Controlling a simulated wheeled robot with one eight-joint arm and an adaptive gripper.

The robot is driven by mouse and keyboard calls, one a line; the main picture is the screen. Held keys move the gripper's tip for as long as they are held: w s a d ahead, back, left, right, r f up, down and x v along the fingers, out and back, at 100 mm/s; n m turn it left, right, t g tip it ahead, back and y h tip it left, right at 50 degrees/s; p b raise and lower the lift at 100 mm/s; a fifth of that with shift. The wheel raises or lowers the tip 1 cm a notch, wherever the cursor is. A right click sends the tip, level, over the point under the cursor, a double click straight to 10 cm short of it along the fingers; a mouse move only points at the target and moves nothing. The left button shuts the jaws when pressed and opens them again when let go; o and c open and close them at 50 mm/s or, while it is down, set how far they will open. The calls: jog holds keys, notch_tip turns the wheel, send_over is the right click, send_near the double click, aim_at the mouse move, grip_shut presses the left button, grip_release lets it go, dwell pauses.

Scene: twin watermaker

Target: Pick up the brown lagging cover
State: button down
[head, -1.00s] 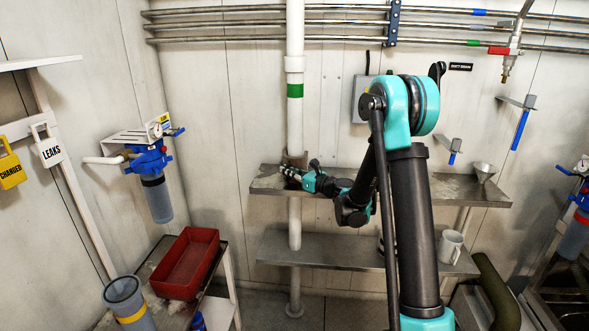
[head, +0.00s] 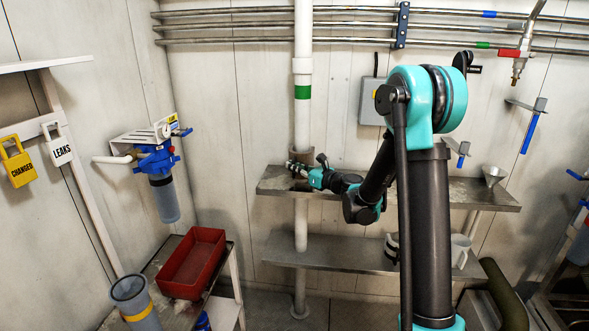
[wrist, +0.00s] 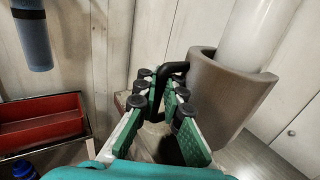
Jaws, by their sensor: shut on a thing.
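The brown lagging cover (wrist: 228,88) is a thick-walled, curved sleeve with a dark handle (wrist: 170,78) on its left side. In the wrist view it stands upright around or against a white vertical pipe (wrist: 258,35); I cannot tell whether it closes all the way round. In the head view the cover (head: 303,156) shows small, just above the upper metal shelf (head: 400,190), partly hidden by my gripper (head: 297,170). In the wrist view my gripper (wrist: 160,92) has its green-padded fingers shut on the handle.
A red tray (head: 193,263) sits on a low stand at the left, with a grey cylinder (head: 132,303) in front. A blue-topped filter (head: 157,165) hangs on the left wall.

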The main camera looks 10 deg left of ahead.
jog(key=s, duration=1.6)
jog(key=shift+a, duration=0.25)
jog(key=shift+w, duration=0.1)
jog(key=shift+r, duration=0.3)
jog(key=s, duration=1)
jog(key=shift+a, duration=0.2)
dwell(1.0)
dwell(0.5)
